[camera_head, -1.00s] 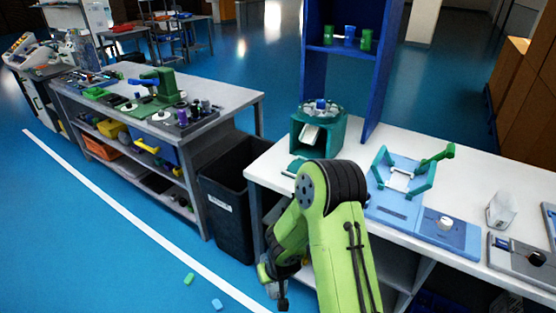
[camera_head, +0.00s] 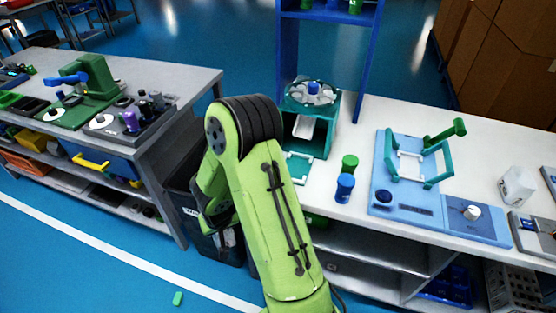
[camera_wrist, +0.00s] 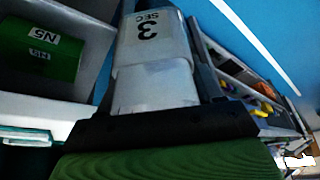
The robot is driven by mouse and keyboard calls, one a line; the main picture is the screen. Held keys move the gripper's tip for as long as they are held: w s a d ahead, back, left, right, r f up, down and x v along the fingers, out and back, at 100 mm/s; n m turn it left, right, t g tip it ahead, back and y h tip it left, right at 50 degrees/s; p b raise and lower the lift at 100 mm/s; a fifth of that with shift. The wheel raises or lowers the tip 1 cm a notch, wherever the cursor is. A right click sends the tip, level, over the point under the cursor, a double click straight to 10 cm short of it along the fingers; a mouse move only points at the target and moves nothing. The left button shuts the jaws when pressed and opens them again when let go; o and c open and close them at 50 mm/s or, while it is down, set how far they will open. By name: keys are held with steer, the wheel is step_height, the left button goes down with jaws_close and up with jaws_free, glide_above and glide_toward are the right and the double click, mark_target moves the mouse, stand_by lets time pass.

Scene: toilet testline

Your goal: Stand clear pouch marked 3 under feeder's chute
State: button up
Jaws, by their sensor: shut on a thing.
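The clear pouch marked 3 (camera_wrist: 155,55) shows in the wrist view as a pale, see-through packet with "3 SEC" on it. My gripper (camera_wrist: 158,118) is shut on its near end. The teal feeder (camera_head: 320,135) stands on the white bench, with a round disc of small items on top. Its pale chute (camera_head: 304,127) slopes out at the front. A teal-edged frame (camera_head: 299,168) lies on the bench below the chute.
Green (camera_head: 349,163) and blue (camera_head: 344,187) cylinders stand right of the feeder. A blue fixture (camera_head: 405,195) and another clear pouch (camera_head: 517,186) are farther right. A dark bin (camera_head: 215,245) stands left of the bench. A green container (camera_wrist: 40,48) shows in the wrist view.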

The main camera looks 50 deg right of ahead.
steer(key=s+d+r+m+g+h, duration=0.1)
steer(key=s+d+r+m, duration=0.35)
steer(key=d, duration=0.25)
steer(key=s+d+r+m+g+h, duration=0.1)
steer(key=s+d+r+m+h, duration=0.1)
steer(key=s+d+r+m, duration=0.45)
steer(key=w+d+f, duration=0.1)
steer(key=w+d, duration=0.1)
steer(key=d, duration=0.2)
steer(key=w+d+n, duration=0.1)
steer(key=w+d, duration=0.1)
steer(key=d, duration=0.3)
steer(key=w+d+f+n, duration=0.1)
steer(key=w+d, duration=0.2)
steer(key=d, duration=0.1)
steer(key=shift+w+d+f+y, duration=0.1)
steer(key=shift+d+f+y, duration=0.1)
steer(key=shift+f+y, duration=0.1)
steer(key=d, duration=0.1)
steer(key=w+d, duration=0.1)
steer(key=d, duration=0.1)
steer(key=shift+w+d+p, duration=0.15)
steer(key=shift+w+p, duration=0.1)
steer(key=shift+p, duration=0.05)
steer(key=shift+x, duration=1)
steer(key=shift+r, duration=0.15)
